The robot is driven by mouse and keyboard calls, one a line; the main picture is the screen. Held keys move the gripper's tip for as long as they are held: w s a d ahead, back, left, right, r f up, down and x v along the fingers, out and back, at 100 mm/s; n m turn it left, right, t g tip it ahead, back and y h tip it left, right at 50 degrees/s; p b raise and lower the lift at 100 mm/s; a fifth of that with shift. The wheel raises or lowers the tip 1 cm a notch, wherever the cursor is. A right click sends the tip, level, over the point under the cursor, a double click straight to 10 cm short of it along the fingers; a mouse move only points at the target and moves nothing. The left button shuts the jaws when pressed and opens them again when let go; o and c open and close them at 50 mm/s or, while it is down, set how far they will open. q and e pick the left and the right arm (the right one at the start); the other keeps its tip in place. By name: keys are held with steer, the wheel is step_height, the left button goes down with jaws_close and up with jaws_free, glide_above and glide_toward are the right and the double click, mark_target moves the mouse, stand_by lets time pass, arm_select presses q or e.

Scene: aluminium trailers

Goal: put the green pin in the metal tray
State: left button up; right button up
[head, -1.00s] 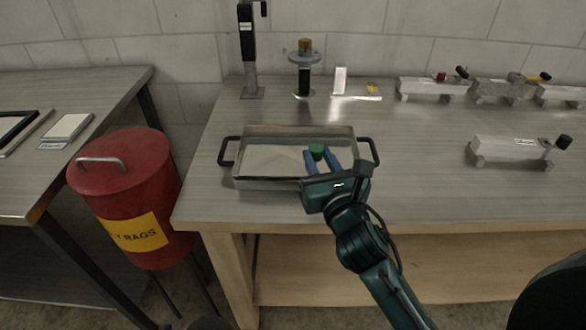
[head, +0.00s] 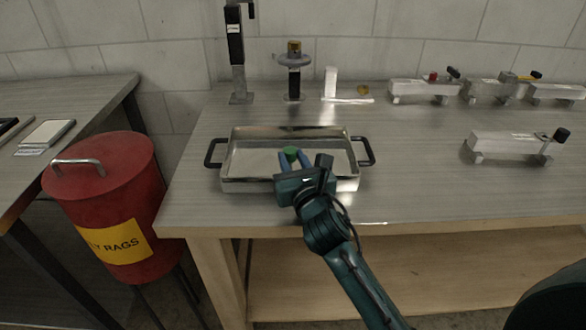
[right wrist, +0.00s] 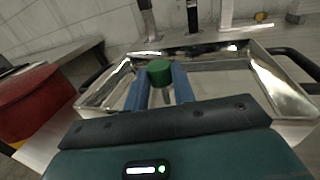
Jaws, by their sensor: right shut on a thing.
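The green pin (head: 291,153) has a round green head and is held between the blue fingers of my right gripper (head: 293,160). In the right wrist view the green pin (right wrist: 159,70) stands upright between the two fingers of my right gripper (right wrist: 160,88), with a grey shank below its head. The metal tray (head: 240,185) is a shallow rectangular pan with black side handles on the bench. The pin and fingertips appear over the tray's middle; their exact height above its floor cannot be told. My left gripper is not in view.
A red rag bin (head: 105,200) stands left of the bench (head: 420,190). Behind the tray are a black post (head: 236,50) and a round-topped stand (head: 293,75). Several metal fixtures, one a block with a black knob (head: 508,144), lie right.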

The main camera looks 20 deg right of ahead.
steer(key=shift+f, duration=0.6)
steer(key=shift+f, duration=0.1)
steer(key=shift+f, duration=0.15)
steer(key=o, duration=1)
steer(key=shift+c, duration=0.2)
steer(key=shift+r, duration=0.3)
steer(key=s, duration=1.2)
steer(key=shift+a, duration=0.1)
